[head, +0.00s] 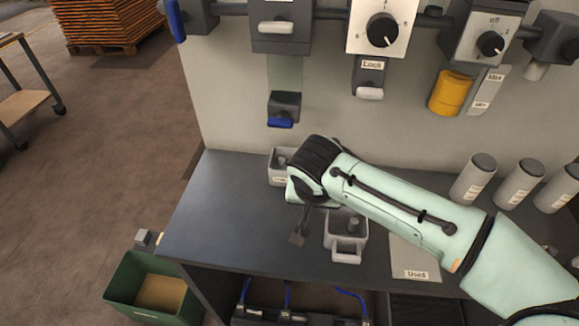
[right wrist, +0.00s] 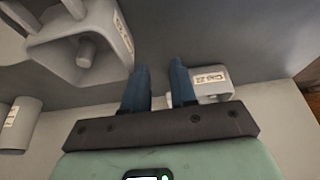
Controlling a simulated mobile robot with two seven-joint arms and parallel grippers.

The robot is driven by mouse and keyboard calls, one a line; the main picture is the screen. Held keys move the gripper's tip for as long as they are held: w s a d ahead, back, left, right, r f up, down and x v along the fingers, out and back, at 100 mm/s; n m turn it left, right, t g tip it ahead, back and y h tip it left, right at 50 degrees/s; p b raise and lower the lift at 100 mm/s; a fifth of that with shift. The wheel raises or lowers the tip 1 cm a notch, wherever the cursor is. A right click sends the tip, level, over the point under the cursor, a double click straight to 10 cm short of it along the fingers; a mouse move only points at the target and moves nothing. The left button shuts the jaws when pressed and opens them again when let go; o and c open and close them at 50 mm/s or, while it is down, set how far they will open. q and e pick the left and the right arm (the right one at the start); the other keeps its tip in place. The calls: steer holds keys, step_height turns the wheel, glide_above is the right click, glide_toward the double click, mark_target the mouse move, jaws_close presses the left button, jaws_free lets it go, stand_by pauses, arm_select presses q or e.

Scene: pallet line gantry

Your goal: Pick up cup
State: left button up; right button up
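A small grey cup-like container (head: 276,176) with a white label stands at the back left of the dark worktop, partly hidden by my right wrist. A labelled grey container, its label apparently starting "Cup" (right wrist: 222,87), shows behind the right finger in the right wrist view. A second grey container with a front handle and an upright peg inside (head: 347,242) stands nearer the front edge; a similar one (right wrist: 60,50) fills the upper left of the wrist view. My right gripper (right wrist: 160,72) is open, with nothing between its fingers. My left gripper is not in view.
Grey cylinders with labels (head: 480,180) stand at the back right, before a panel with knobs and a yellow cylinder (head: 451,93). A plate marked "Used" (head: 416,262) lies at the front. The worktop's left side (head: 215,215) is clear. A green bin (head: 150,290) stands on the floor.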

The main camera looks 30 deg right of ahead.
steer(key=shift+w+d, duration=0.15)
steer(key=shift+w, duration=0.05)
steer(key=w+d, duration=0.3)
steer(key=w, duration=0.1)
steer(key=w+d, duration=0.4)
steer(key=shift+w+d, duration=0.2)
steer(key=shift+w, duration=0.15)
steer(key=b+x, duration=0.1)
steer(key=x, duration=0.4)
steer(key=shift+f, duration=0.1)
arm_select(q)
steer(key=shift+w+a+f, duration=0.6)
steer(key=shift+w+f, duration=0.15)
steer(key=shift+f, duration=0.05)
arm_select(e)
jaws_close()
